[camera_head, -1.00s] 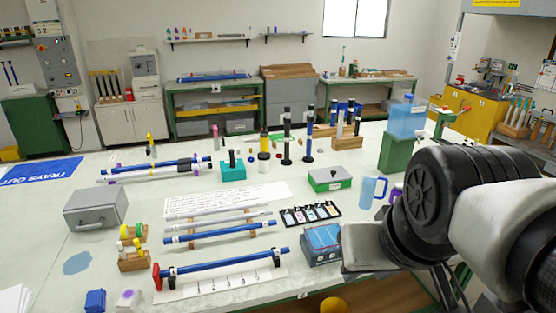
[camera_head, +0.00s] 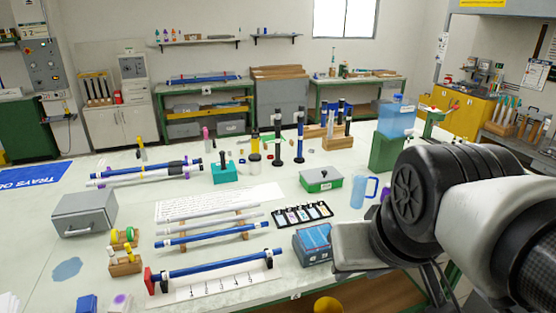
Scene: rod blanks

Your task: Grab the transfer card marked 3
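A black rack (camera_head: 331,213) holding several small pale cards (camera_head: 303,212) lies on the pale worktable, right of the middle. The cards sit side by side with coloured marks. Their numbers are too small to read, so I cannot tell which one is marked 3. My arm fills the right side of the view, right of the rack and nearer to the camera. My gripper itself is not visible.
A blue box (camera_head: 313,245) stands just in front of the rack. A green box with a grey lid (camera_head: 321,180) stands behind it, and a blue mug (camera_head: 364,191) to the right. Blue rods on supports (camera_head: 213,234) lie to the left.

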